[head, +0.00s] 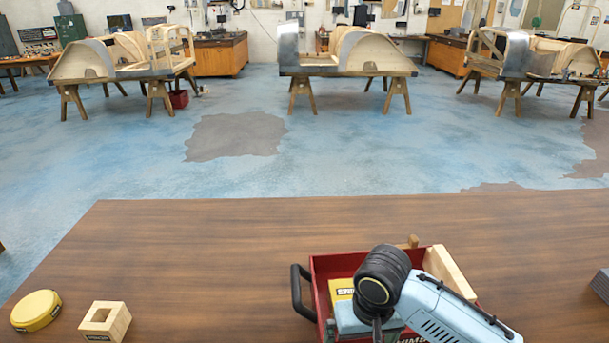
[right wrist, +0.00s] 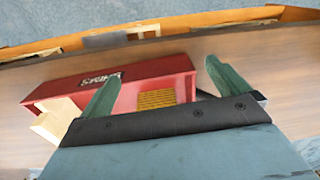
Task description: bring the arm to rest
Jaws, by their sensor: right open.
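My right arm (head: 440,305) comes in from the bottom right in the head view, over a red crate. In the right wrist view my right gripper (right wrist: 161,68) has its two green fingers spread apart with nothing held between them. The red crate (right wrist: 150,75) lies behind and between the fingers there; the gap between fingers and crate is hard to tell. The red crate (head: 322,265) also shows in the head view, partly hidden by my arm. My left gripper is not in view.
The crate holds a yellow box (head: 341,289), a blue item and a pale wooden block (head: 450,270); a black handle (head: 298,292) sticks out left. The table's (head: 200,240) middle is clear.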

